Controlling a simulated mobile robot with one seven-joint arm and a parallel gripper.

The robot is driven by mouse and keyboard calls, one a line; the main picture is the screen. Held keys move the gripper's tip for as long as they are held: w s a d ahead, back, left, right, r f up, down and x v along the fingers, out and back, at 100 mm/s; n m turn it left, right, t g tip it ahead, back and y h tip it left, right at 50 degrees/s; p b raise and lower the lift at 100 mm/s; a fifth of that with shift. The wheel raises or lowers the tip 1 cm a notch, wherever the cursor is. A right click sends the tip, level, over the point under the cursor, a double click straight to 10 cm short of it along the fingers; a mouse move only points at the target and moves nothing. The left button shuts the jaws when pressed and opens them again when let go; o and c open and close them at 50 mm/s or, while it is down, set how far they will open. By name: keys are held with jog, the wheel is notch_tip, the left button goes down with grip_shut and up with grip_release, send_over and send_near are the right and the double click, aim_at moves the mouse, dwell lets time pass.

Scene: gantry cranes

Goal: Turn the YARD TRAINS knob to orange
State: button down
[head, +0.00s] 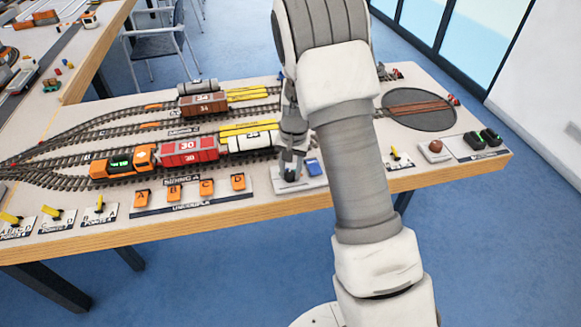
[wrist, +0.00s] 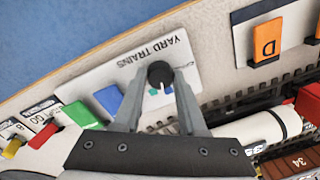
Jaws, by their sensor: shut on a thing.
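The YARD TRAINS knob (wrist: 160,74) is a small black round knob on a white panel (wrist: 140,62) in the wrist view. My gripper (wrist: 159,82) is shut on this knob, with one grey finger on each side. A small pale mark shows at the knob's lower edge, but I cannot tell which colour it points to. I see no orange mark around the knob; the fingers hide part of the panel. In the head view, my gripper (head: 291,168) reaches down to the panel at the table's front, largely covering the knob.
Beside the knob are a blue block (wrist: 110,99) and a green block (wrist: 81,114). An orange button marked D (wrist: 265,43) is on the other side. Trains, including a red wagon (head: 188,152), stand on tracks behind. A brown ball-like control (head: 435,146) is at the right.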

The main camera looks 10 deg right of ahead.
aim_at(290, 176)
jog(key=m+p, duration=0.1)
jog(key=m, duration=0.2)
jog(key=shift+r+m, duration=0.15)
jog(key=shift+m, duration=0.25)
jog(key=m+p, duration=0.2)
jog(key=m, duration=0.1)
jog(key=shift+a, duration=0.1)
jog(key=m+p, duration=0.2)
jog(key=m, duration=0.4)
jog(key=shift+h+p, duration=0.3)
jog(key=shift+p, duration=0.1)
jog(key=shift+m, duration=0.3)
jog(key=shift+c, duration=2.3)
grip_release()
notch_tip(290, 176, up, 17)
jog(key=s+p, duration=0.1)
jog(key=p, duration=0.1)
